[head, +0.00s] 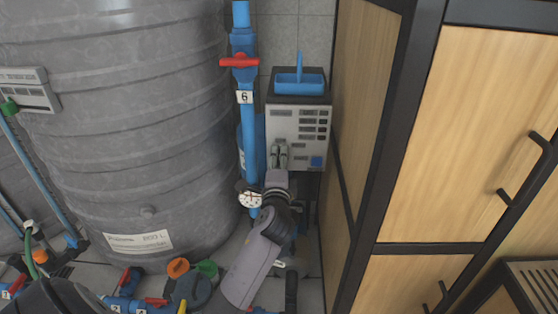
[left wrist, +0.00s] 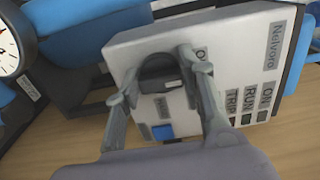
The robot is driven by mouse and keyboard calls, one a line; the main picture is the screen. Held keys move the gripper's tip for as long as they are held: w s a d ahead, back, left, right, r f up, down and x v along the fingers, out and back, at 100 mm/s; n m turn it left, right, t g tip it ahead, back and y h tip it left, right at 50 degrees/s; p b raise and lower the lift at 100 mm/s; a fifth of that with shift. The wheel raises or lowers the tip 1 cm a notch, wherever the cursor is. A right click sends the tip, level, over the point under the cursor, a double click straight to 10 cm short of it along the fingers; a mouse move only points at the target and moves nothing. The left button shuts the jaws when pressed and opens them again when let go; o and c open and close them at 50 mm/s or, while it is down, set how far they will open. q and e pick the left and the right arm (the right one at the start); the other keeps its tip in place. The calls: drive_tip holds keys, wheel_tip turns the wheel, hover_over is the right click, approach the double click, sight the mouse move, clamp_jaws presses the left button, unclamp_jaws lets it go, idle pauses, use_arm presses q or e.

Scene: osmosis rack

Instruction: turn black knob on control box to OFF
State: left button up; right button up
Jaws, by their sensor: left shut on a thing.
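The control box (head: 313,152) is a light grey panel on the wall beside the blue pipe, and it also shows tilted in the left wrist view (left wrist: 232,40). The black knob (left wrist: 156,64) is on its face, between the fingers of my left gripper (left wrist: 160,80). My left gripper (head: 280,155) is shut on the knob, at the lower left of the panel in the head view. In the head view the gripper hides the knob. Printing beside the knob is partly covered, so its setting cannot be read. My right gripper is not in view.
A blue pipe with a red-handled valve (head: 239,62) and a gauge (head: 250,197) runs close left of the box. A large grey tank (head: 130,130) fills the left. A wooden cabinet (head: 362,110) stands close on the right. A blue tray (head: 300,82) sits above the box.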

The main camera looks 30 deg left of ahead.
use_arm(q)
drive_tip(key=shift+f, duration=0.1)
idle(0.4)
drive_tip(key=o, duration=1.1)
drive_tip(key=shift+o, duration=0.2)
drive_tip(key=v, duration=1.2)
